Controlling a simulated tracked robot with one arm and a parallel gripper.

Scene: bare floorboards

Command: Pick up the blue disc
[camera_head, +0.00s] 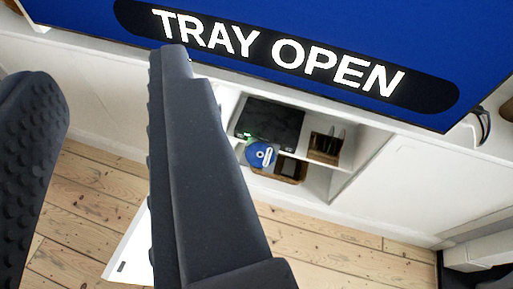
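The blue disc (258,155) shows small in the middle of the view, with a white mark on it. It is at the front of a black box-like player (270,122) inside a white cabinet, and a small green light glows beside it. Whether it lies on a tray of the player is too small to tell. My gripper (108,68) is open, with its two dark fingers wide apart and nothing between them. It is close to the camera, to the left of the disc. The right finger hides part of the cabinet left of the disc.
A large screen (420,50) above reads "TRAY OPEN". The white cabinet (385,165) has open shelves with a brown basket (293,170) and a brown holder (325,147). An open white door panel (128,250) shows at lower left. The floorboards (330,245) in front look clear.

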